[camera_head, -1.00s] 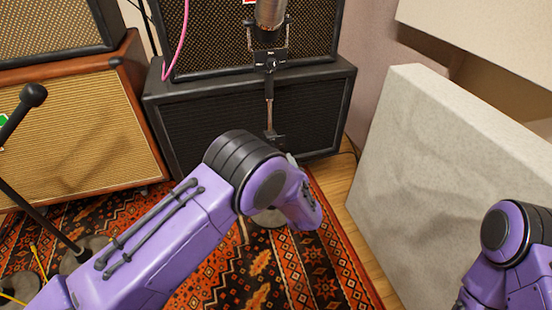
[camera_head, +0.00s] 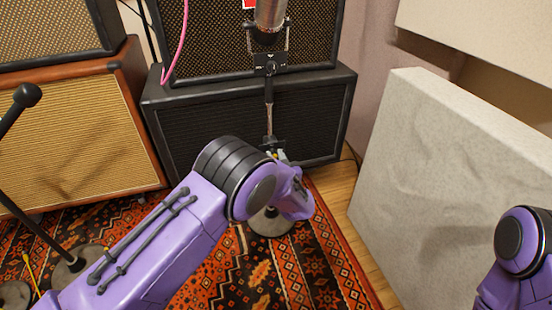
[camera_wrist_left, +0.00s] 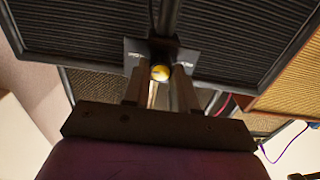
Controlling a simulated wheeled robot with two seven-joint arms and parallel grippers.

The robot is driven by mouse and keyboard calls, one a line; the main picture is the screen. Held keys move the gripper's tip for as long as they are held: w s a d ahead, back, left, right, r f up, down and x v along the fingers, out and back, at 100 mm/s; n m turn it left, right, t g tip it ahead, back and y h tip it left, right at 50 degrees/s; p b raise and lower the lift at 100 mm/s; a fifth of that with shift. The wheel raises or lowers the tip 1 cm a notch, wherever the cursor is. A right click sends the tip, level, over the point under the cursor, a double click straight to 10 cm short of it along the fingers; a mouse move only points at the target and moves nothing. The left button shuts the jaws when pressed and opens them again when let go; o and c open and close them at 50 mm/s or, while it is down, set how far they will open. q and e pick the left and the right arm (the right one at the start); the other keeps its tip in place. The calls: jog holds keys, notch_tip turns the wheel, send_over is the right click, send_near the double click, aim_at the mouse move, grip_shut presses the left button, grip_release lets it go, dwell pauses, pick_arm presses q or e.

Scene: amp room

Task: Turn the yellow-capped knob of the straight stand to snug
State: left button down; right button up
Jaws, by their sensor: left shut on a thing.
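The straight stand (camera_head: 268,118) rises in front of the black amp, with a silver microphone at its top and a round base (camera_head: 270,223) on the rug. Its yellow-capped knob (camera_wrist_left: 160,72) shows in the left wrist view, between the two fingers of my left gripper (camera_wrist_left: 160,88). The gripper is shut on the knob, at the clutch of the upright pole (camera_wrist_left: 168,18). In the head view my left wrist covers the lower pole and most of this gripper (camera_head: 279,156). Only part of my right arm shows at lower right; its gripper is out of view.
Black amps (camera_head: 315,108) stand close behind the stand. A tan amp (camera_head: 75,135) is at left, with another stand's dark pole (camera_head: 40,225) before it. A pale panel (camera_head: 440,190) leans at right. Patterned rug (camera_head: 325,270) lies open in front of it.

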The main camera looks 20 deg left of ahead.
jog(key=shift+r, duration=0.1)
pick_arm(q)
jog(key=n+p, duration=0.1)
jog(key=n, duration=0.3)
jog(key=shift+s+a+p, duration=0.1)
jog(key=shift+p, duration=0.3)
jog(key=n+p, duration=0.1)
jog(key=n, duration=0.3)
jog(key=shift+n, duration=0.3)
jog(key=n, duration=0.6)
jog(key=n+p, duration=0.1)
jog(key=n, duration=0.2)
jog(key=shift+f, duration=0.25)
pick_arm(e)
jog(key=w+r, duration=0.1)
jog(key=r+m+t+h, duration=0.1)
jog(key=w+r+m+t, duration=0.1)
jog(key=shift+w+d+r, duration=0.3)
jog(key=shift+w, duration=0.05)
pick_arm(q)
jog(key=c, duration=0.9)
grip_release()
